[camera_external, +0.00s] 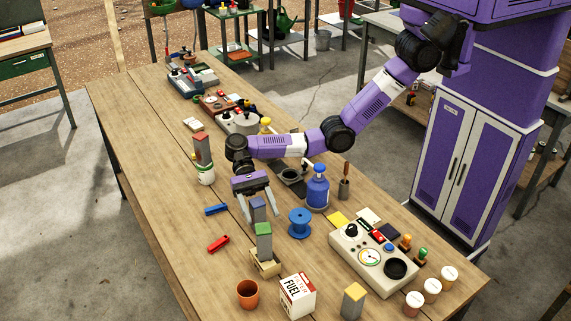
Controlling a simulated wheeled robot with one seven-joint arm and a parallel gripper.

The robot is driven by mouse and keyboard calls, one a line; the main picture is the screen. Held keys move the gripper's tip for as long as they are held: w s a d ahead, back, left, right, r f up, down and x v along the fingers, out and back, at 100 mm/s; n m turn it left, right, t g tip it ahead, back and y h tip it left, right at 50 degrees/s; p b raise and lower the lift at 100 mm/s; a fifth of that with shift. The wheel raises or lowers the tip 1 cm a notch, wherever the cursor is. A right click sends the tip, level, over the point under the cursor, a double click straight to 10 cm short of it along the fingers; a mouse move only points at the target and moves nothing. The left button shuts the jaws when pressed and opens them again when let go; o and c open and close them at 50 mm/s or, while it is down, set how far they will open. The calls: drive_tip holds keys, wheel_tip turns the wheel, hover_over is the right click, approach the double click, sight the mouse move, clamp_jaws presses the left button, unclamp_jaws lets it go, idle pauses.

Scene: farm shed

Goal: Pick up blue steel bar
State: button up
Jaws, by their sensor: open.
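The blue-topped grey steel bar (258,214) stands upright on the wooden table, just behind a green-topped grey bar (264,245). The green-topped bar hides its lower part, so I cannot tell what it rests in. My gripper (259,219) points down over the blue-topped bar. It is open, with one finger on each side of the bar's upper part. I cannot tell whether either finger touches it. The green-topped bar stands upright at a light wooden block (266,268), close in front of my fingers.
A red-topped bar (202,150) stands at a white pot behind my gripper, and a yellow-topped bar (353,301) at the front. A blue spool (300,223) and blue bottle (317,187) stand to the right. Blue (216,209) and red (219,244) small pieces lie left. The table's left side is clear.

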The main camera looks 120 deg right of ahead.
clamp_jaws()
drive_tip(key=shift+r, duration=0.1)
